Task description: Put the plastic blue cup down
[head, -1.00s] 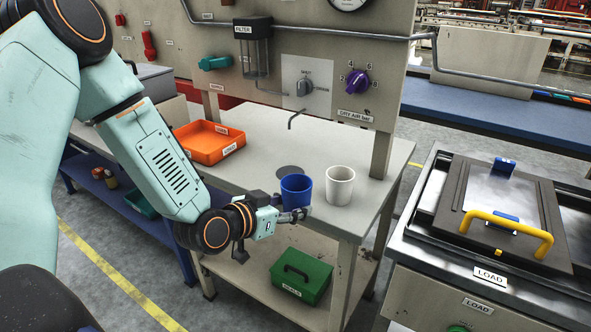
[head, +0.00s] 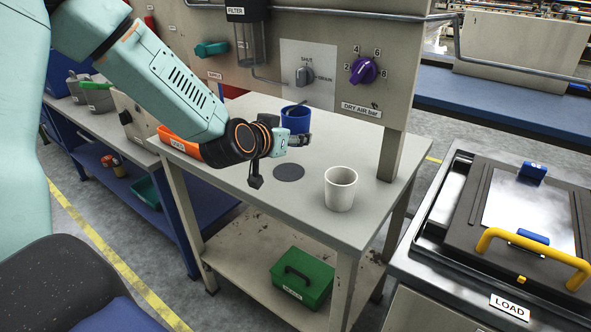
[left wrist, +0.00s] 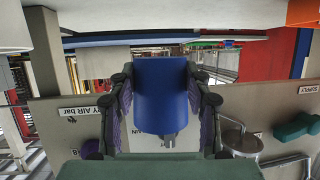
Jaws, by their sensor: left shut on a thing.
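The blue plastic cup (head: 296,118) is held upright in my left gripper (head: 293,143), near the thin spout under the panel. In the left wrist view, which is upside down, the cup (left wrist: 162,90) sits between the two fingers. There its base shows apart from the pale table top, so it is held above the table (head: 255,180). The spout's tip overlaps the cup's mouth in the head view; I cannot tell whether it is inside. My right gripper is not in view.
A white cup (head: 340,188) stands on the table at the right. A dark round spot (head: 289,173) beside it is bare. An orange tray (head: 180,143) is partly behind my arm. A green box (head: 302,277) is on the lower shelf. The panel (head: 330,60) rises behind.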

